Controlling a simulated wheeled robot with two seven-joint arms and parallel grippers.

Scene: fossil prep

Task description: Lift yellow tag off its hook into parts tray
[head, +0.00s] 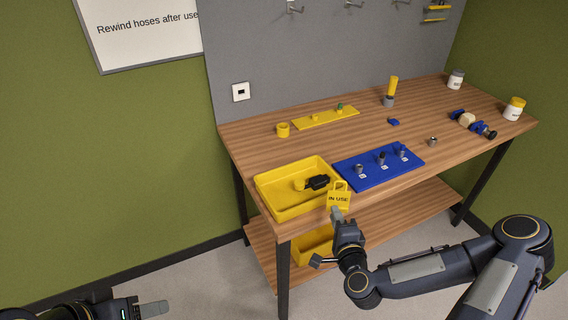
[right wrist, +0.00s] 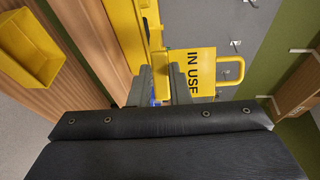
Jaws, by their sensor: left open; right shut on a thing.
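The yellow tag (head: 339,196), marked "IN USE", is held by my right gripper (head: 337,214) in front of the front right corner of the parts tray. In the right wrist view the tag (right wrist: 203,72) sits between the fingertips of the right gripper (right wrist: 167,82), its loop pointing right. The yellow parts tray (head: 270,196) stands on the bench's front left and holds a black item (head: 317,182) and a small yellow piece (head: 298,184). I cannot tell whether the tag touches the tray. My left gripper (head: 152,309) is open at the lower left, away from the bench.
A blue board (head: 350,180) with several small posts lies right of the tray. A yellow strip (head: 325,117), a yellow ring (head: 283,130) and jars (head: 515,108) stand farther back. Hooks (head: 354,4) are on the grey wall panel. Another yellow bin (head: 313,245) sits on the lower shelf.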

